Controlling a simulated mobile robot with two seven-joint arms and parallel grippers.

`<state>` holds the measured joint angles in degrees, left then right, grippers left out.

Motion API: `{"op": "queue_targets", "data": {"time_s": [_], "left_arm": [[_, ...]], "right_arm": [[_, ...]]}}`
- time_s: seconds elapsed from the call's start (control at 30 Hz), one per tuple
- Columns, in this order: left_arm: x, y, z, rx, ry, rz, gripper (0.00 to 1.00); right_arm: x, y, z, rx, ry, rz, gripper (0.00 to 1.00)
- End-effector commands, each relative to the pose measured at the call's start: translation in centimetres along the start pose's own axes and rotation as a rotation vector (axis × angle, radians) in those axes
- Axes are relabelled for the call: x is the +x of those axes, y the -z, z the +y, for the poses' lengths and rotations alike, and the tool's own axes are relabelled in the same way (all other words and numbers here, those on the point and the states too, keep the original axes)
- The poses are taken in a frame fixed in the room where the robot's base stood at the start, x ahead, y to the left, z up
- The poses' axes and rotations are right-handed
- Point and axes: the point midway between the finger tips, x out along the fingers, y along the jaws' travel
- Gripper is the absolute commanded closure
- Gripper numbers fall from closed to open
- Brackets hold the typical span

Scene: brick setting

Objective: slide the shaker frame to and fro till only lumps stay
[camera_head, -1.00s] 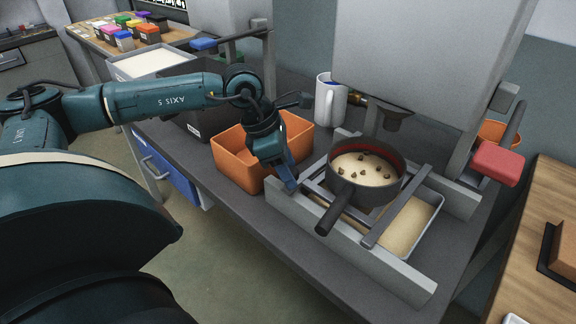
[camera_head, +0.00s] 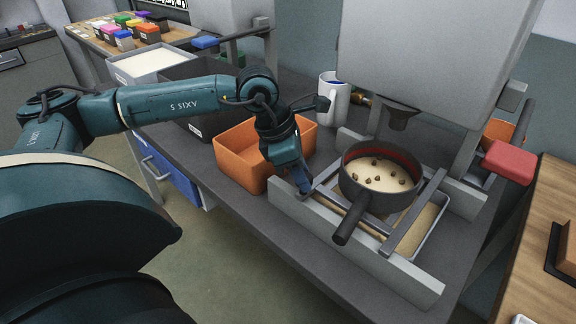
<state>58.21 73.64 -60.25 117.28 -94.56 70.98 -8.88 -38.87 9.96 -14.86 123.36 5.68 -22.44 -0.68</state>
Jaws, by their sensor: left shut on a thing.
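The shaker frame (camera_head: 408,226) is a grey bar frame resting across two pale rails. A dark round sieve (camera_head: 351,221) with a handle sits in it, holding pale powder (camera_head: 378,177) with several brown lumps on top. A tray of pale powder (camera_head: 428,225) lies below, partly hidden by the frame and sieve. My left gripper (camera_head: 305,190) is at the frame's left end and is shut on it; the fingertips are small in view. My right gripper is not in view.
An orange bin (camera_head: 240,165) stands just left of my left gripper. A white mug (camera_head: 333,100) stands behind. A large grey housing (camera_head: 430,60) with a nozzle hangs over the sieve. A red block-like handle (camera_head: 509,162) is at right.

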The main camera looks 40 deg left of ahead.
Motion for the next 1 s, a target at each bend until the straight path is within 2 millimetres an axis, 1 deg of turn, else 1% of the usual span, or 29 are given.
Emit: {"op": "queue_targets", "data": {"time_s": [0.03,0.1,0.2,0.53,0.57,0.8,1.0], "left_arm": [[0.7,-1.0,-1.0,0.011,0.003,-0.008,1.0],[1.1,-2.0,-2.1,0.009,0.002,-0.008,1.0],[1.4,-2.9,-3.0,0.005,0.001,-0.007,1.0],[1.2,-3.1,-3.2,-0.002,-0.004,-0.002,1.0],[1.2,-3.1,-3.2,-0.002,-0.004,-0.002,0.67],[1.2,-3.1,-3.2,-0.001,-0.003,-0.003,0.48],[1.2,-3.1,-3.2,-0.001,-0.003,-0.003,0.47]], "right_arm": [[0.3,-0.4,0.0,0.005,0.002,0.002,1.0],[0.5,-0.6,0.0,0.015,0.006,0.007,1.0],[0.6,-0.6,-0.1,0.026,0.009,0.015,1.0],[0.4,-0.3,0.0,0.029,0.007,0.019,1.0],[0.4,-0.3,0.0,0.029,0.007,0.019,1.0],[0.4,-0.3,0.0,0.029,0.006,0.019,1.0],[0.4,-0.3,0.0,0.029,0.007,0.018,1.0]]}}
